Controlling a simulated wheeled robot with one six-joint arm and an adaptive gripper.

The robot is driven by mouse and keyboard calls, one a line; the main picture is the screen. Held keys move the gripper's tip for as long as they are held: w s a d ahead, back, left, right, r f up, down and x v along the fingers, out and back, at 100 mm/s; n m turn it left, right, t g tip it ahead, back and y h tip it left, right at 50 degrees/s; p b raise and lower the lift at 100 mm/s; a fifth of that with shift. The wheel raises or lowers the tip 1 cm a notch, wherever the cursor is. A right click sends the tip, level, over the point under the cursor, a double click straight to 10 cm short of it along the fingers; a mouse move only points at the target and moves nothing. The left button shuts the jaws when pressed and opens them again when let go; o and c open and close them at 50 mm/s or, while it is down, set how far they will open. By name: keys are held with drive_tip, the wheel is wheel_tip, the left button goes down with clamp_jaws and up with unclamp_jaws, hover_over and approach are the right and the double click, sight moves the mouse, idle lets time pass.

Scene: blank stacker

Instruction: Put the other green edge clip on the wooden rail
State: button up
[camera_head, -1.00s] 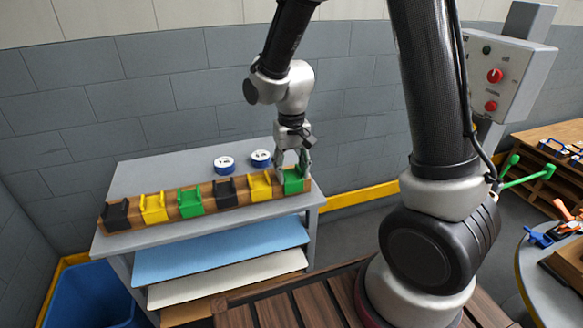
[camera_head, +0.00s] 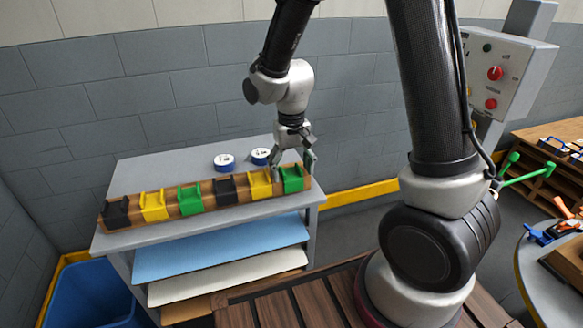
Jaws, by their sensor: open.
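The wooden rail (camera_head: 208,204) lies along the front of the grey table. A green edge clip (camera_head: 292,180) sits on the rail's right end. Another green edge clip (camera_head: 190,200) sits near the rail's middle. My gripper (camera_head: 293,168) is at the right-end green clip, with its fingers spread to either side of and a little above it. It is open and holds nothing that I can see. Whether a finger touches the clip cannot be told.
Black (camera_head: 116,214) and yellow (camera_head: 154,206) clips also sit along the rail. Two blue-and-white tape rolls (camera_head: 224,162) lie behind it. Blue (camera_head: 222,250) and white sheets lie on the shelf below. A blue bin (camera_head: 88,297) stands at the left.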

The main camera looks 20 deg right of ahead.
drive_tip(key=shift+r, duration=0.1)
wheel_tip(320, 180, up, 12)
drive_tip(key=s+d+r+t, duration=0.2)
drive_tip(key=s+d+r, duration=0.2)
drive_tip(key=s+d, duration=0.3)
drive_tip(key=s+d+r+t, duration=0.2)
drive_tip(key=s+d+r, duration=0.3)
drive_tip(key=s, duration=0.7)
drive_tip(key=shift+d+r, duration=0.25)
drive_tip(key=shift+d, duration=1.15)
